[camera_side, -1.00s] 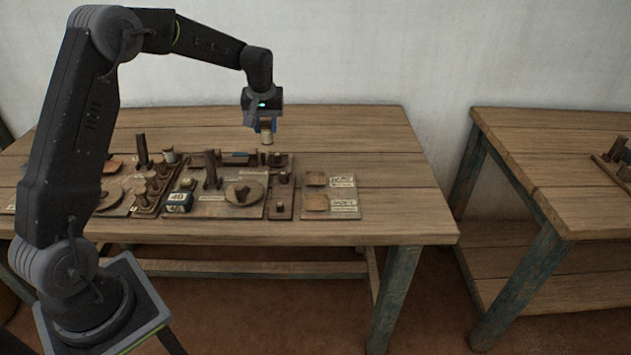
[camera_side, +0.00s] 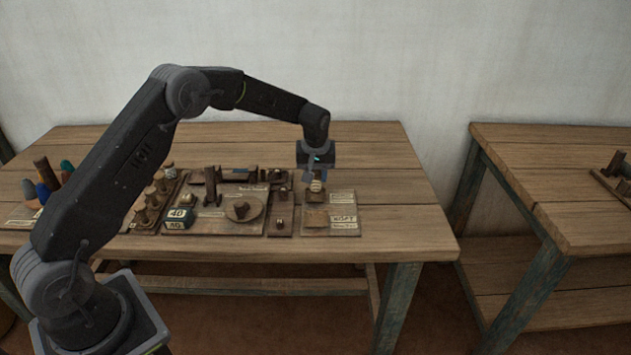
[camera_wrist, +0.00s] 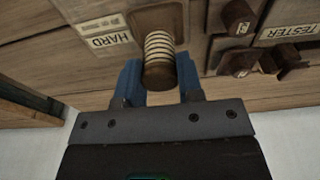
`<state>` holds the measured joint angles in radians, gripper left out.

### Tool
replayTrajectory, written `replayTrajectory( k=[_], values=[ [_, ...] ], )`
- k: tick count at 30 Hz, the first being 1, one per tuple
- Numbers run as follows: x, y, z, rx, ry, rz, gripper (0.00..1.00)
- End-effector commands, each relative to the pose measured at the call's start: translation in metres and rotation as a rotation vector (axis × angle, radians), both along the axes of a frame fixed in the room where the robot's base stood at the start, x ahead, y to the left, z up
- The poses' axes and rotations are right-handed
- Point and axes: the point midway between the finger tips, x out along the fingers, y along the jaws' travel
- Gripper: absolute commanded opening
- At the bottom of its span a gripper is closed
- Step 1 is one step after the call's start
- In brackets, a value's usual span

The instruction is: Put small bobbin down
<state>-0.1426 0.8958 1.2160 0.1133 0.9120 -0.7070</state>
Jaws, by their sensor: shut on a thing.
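The small bobbin (camera_wrist: 160,45), wound with cream thread and with a brown wooden end, is between the blue fingers of my gripper (camera_wrist: 159,80) in the wrist view. In the side view my gripper (camera_side: 316,172) points down, and the bobbin (camera_side: 316,187) shows below it. The bobbin is over the back part of the flat labelled board (camera_side: 345,229), at its rear square pad. I cannot tell whether it touches the pad, which is mostly hidden. The HARD label (camera_wrist: 105,37) lies left of the bobbin in the wrist view.
A front square pad (camera_side: 316,218) lies nearer the camera on the same board. To its left are small wooden posts (camera_side: 280,223), a round disc (camera_side: 244,209), and a dark block marked 40 (camera_side: 179,217). The table's right end (camera_side: 405,190) is clear.

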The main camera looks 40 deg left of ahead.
Motion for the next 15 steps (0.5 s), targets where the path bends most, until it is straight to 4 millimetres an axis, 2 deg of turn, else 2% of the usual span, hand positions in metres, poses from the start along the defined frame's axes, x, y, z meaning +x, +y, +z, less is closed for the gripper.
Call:
replayTrajectory(
  k=[3, 5, 15],
  values=[
    [-0.001, 0.0, -0.019, -0.001, 0.002, 0.0, 0.12],
    [0.0, 0.0, -0.024, -0.001, 0.001, 0.0, 0.12],
    [0.0, 0.0, -0.027, 0.0, 0.0, 0.0, 0.12]
  ],
)
